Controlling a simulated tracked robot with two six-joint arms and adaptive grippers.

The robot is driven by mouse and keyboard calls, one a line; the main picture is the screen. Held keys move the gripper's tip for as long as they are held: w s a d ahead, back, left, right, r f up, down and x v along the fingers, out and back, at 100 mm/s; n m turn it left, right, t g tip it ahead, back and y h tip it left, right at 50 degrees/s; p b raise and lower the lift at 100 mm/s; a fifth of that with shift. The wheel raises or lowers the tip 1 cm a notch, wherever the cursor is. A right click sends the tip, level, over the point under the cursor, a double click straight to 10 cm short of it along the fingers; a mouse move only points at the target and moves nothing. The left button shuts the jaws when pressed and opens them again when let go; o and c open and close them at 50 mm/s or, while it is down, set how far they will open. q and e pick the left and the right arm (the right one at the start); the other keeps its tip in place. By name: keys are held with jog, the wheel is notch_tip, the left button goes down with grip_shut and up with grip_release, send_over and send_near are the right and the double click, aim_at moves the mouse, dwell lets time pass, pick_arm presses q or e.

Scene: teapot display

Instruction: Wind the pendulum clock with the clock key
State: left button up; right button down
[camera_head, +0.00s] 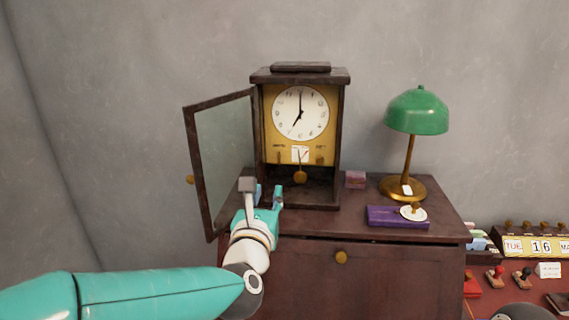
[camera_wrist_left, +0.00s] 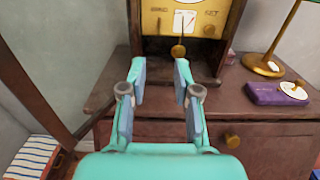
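The pendulum clock (camera_head: 271,120) stands on the dark red cabinet, its glass door (camera_head: 225,150) swung open to the left. Its dial reads about seven, and the brass pendulum bob (camera_head: 300,177) hangs below. In the left wrist view the clock's yellow plate (camera_wrist_left: 160,20) bears lettering and two winding points. A small brass piece, perhaps the clock key (camera_head: 414,206), rests with a white disc on a purple box (camera_head: 384,217) at the right. My left gripper (camera_head: 263,192) is open and empty, in front of the clock's lower left; its fingers (camera_wrist_left: 159,80) stand apart.
A green lamp (camera_head: 416,110) on a brass base stands right of the clock, behind the purple box. A small pinkish box (camera_head: 355,180) sits between them. The cabinet top (camera_head: 330,222) is clear in front of the clock. Stamps and a calendar (camera_head: 540,246) lie lower right.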

aim_at(279, 158)
pick_arm(q)
jog(key=w+p, duration=0.2)
jog(key=w, duration=0.3)
jog(key=w+p, duration=0.2)
jog(key=w, duration=0.3)
jog(key=w+d+p, duration=0.1)
jog(key=w+p, duration=0.1)
jog(key=w, duration=0.3)
jog(key=shift+d, duration=0.1)
jog(key=shift+w+f+p, duration=0.1)
jog(key=shift+w+p, duration=0.35)
jog(key=shift+w, duration=0.35)
grip_shut()
